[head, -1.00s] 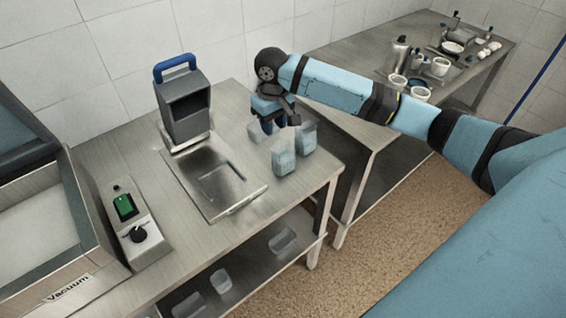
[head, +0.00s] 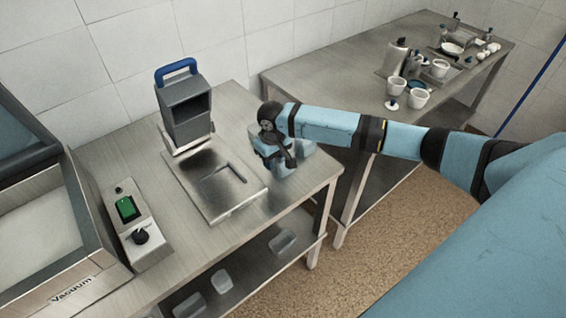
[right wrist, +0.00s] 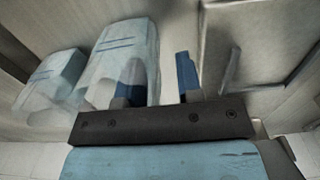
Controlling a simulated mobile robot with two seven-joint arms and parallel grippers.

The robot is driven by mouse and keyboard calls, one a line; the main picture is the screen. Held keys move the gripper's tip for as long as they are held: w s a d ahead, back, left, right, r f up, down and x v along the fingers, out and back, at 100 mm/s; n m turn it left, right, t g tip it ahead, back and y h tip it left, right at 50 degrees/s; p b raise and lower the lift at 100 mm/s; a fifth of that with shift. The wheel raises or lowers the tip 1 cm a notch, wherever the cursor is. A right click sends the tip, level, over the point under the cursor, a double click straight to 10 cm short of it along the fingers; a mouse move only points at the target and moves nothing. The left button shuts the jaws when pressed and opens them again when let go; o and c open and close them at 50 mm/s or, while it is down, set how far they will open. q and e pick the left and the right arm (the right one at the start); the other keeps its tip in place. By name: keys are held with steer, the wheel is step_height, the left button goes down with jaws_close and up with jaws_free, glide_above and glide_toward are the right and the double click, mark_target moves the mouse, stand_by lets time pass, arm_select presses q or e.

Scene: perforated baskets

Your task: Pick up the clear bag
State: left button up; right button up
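Two clear bags with a bluish tint stand side by side at the right end of the steel table. In the head view, my right gripper (head: 276,163) is low beside them and partly hides them. One clear bag (head: 304,148) shows behind it. In the right wrist view, the nearer clear bag (right wrist: 110,52) overlaps the left finger, and the other clear bag (right wrist: 52,75) is farther left. My right gripper (right wrist: 160,82) is open, with a gap between its blue-tipped fingers. Contact with the bag is unclear. My left gripper is not in view.
A grey scale (head: 190,105) with a flat metal plate (head: 222,205) stands left of the gripper. A vacuum machine (head: 75,270) fills the left side. Containers lie on the lower shelf (head: 250,270). A second table (head: 330,75) holds cups and a flask.

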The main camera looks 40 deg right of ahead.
steer(key=shift+f, duration=0.1)
steer(key=shift+c, duration=0.5)
jaws_close()
